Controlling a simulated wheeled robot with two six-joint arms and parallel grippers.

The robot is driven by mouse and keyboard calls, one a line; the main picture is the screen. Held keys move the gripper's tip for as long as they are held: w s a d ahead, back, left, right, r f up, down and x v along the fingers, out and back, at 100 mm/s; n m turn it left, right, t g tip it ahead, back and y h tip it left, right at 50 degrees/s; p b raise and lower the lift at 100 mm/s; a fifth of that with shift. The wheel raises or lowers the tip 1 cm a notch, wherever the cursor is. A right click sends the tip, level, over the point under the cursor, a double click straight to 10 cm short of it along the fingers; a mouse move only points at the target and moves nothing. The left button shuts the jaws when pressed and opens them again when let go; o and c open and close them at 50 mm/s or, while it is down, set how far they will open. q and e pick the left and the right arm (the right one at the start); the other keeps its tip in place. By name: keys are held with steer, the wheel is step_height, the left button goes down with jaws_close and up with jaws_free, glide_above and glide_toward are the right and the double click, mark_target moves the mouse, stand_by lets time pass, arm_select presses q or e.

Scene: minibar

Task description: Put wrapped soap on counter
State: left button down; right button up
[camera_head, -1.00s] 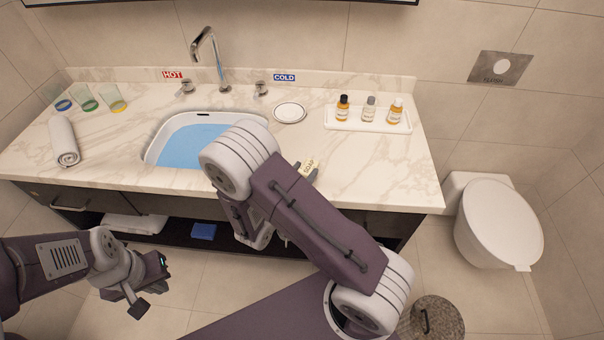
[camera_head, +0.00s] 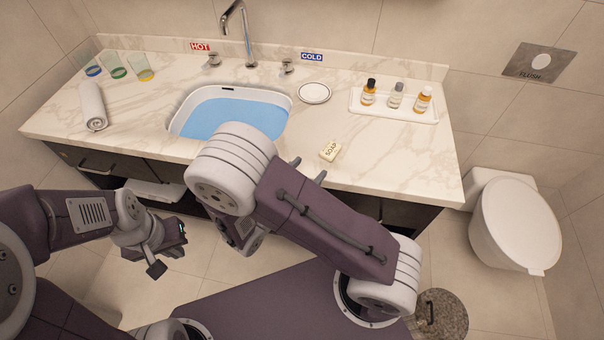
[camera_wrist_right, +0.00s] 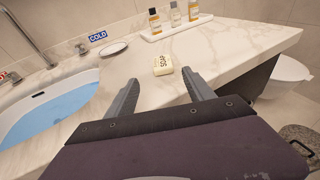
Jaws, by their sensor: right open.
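The wrapped soap (camera_head: 330,151), a small cream block marked SOAP, lies on the marble counter (camera_head: 400,160) near its front edge, right of the sink. It also shows in the right wrist view (camera_wrist_right: 162,65), just beyond the fingertips. My right gripper (camera_head: 308,171) is open and empty, its two fingertips visible at the counter's front edge, apart from the soap. In the wrist view its fingers (camera_wrist_right: 161,85) are spread with bare counter between them. My left gripper (camera_head: 170,255) hangs in front of the cabinet, away from the counter; its jaw opening is unclear.
A water-filled sink (camera_head: 235,115) lies left of the soap. A round white dish (camera_head: 314,92) and a tray (camera_head: 428,114) with 3 bottles are behind it. A rolled towel (camera_head: 92,107) and glasses stand at left. The toilet (camera_head: 515,225) is at right.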

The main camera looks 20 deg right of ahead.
steer(key=s+d+f+m+g+y, duration=0.2)
steer(key=s+m+g+y, duration=0.1)
steer(key=s+m+g, duration=0.35)
steer(key=s+d+f+m+g+y, duration=0.25)
steer(key=s+m+g, duration=0.25)
steer(key=s+m, duration=0.25)
steer(key=w+a+r+m+t+y, duration=0.3)
steer(key=m+y, duration=0.4)
steer(key=m, duration=0.4)
steer(key=shift+w+a+m+t, duration=0.35)
steer(key=shift+w+a, duration=0.3)
steer(key=shift+w, duration=0.45)
step_height(320, 180, up, 5)
steer(key=p, duration=0.4)
steer(key=shift+f+p, duration=0.2)
steer(key=shift+p, duration=0.2)
